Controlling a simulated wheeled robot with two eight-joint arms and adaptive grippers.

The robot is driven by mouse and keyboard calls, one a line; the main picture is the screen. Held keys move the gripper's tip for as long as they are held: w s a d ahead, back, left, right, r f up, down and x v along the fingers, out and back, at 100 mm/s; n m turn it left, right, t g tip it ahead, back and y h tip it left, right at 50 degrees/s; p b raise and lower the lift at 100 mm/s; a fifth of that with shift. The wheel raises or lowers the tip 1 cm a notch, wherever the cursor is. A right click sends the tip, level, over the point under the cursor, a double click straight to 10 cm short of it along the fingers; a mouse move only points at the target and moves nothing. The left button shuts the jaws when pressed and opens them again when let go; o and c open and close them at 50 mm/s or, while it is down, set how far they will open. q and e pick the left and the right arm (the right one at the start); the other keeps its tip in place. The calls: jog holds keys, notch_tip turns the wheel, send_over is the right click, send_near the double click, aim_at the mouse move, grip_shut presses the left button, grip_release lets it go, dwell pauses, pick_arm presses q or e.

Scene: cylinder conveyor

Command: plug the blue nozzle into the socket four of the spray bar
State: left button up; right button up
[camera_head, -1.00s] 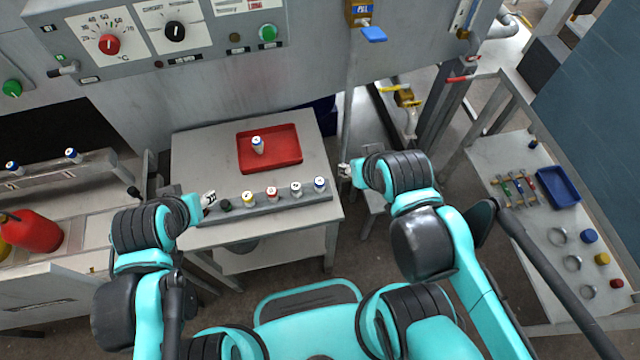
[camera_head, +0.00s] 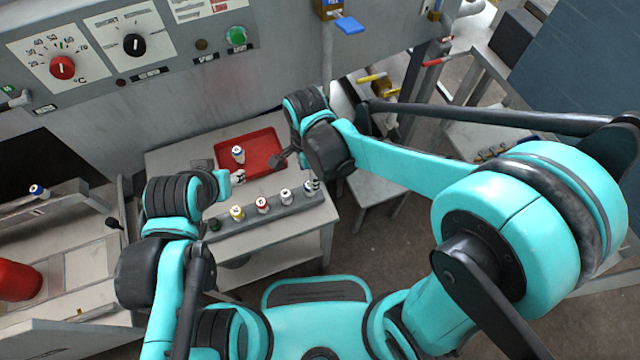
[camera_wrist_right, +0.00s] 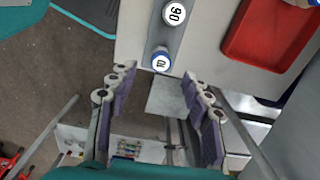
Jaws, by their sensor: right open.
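A white nozzle with a blue ring (camera_head: 238,153) stands in the red tray. The grey spray bar (camera_head: 256,219) lies along the table's front, with a dark green fitting (camera_head: 214,223) at its left, then yellow-ringed (camera_head: 237,213), red-ringed (camera_head: 262,204) and white (camera_head: 286,196) nozzles. At its right end is a blue-ringed nozzle (camera_head: 312,187), also in the wrist view (camera_wrist_right: 160,60). My right gripper (camera_wrist_right: 157,95) is open and empty; that nozzle shows just beyond its fingertips.
The red tray (camera_head: 270,143) lies behind the bar on the grey table (camera_head: 180,155). A control panel (camera_head: 100,55) stands behind. A side table (camera_head: 465,140) is partly hidden by my right arm.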

jog(key=shift+a+f, duration=0.1)
jog(key=shift+f, duration=0.3)
notch_tip(320, 180, down, 2)
jog(key=shift+s+m+b, duration=0.1)
jog(key=shift+m+b, duration=0.2)
jog(key=shift+b, duration=0.25)
jog(key=f+b, duration=0.1)
jog(key=f, duration=0.1)
jog(key=f+b, duration=0.2)
jog(key=f, duration=0.1)
jog(key=shift+w+f, duration=0.3)
jog(key=shift+r, duration=0.1)
grip_shut()
